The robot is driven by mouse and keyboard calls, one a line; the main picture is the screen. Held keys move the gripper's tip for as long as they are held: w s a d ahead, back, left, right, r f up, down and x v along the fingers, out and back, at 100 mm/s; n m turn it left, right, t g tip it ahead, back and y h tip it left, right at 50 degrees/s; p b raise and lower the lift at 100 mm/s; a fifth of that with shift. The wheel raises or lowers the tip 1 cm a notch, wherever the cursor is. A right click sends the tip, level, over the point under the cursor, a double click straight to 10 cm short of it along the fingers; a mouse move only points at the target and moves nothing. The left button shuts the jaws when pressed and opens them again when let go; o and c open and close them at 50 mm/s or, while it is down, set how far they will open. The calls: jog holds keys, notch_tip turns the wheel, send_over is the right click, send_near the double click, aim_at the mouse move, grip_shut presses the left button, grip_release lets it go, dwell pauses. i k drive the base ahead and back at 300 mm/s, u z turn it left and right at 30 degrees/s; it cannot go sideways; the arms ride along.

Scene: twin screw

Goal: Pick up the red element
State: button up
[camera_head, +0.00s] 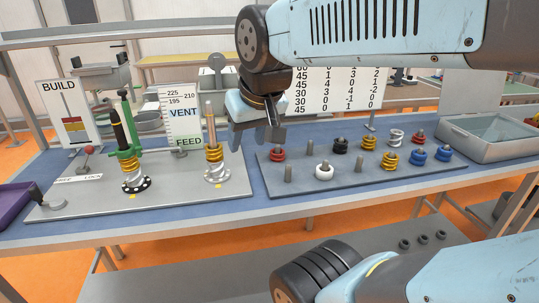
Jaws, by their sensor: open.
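One red element (278,155) sits on a peg at the left end of the grey peg board (350,182). A second red element (418,137) sits on a peg at the board's far right. My gripper (257,137) hangs above the bench, just left of and a little higher than the left red element, apart from it in the picture. Its jaws are open and hold nothing that I can see. The exact depth between the jaws and the red element cannot be told.
The board also holds yellow (390,160), blue (417,158), white (323,171) and black (340,146) elements. Two screw posts stand left, the nearer to my gripper carrying a yellow element (214,154). A grey tray (495,150) stands right. Signs stand behind.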

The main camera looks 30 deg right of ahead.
aim_at(275, 157)
jog(key=u, duration=0.8)
jog(key=k, duration=1.1)
jog(key=z, duration=1.3)
jog(key=i, duration=1)
jog(key=z, duration=0.1)
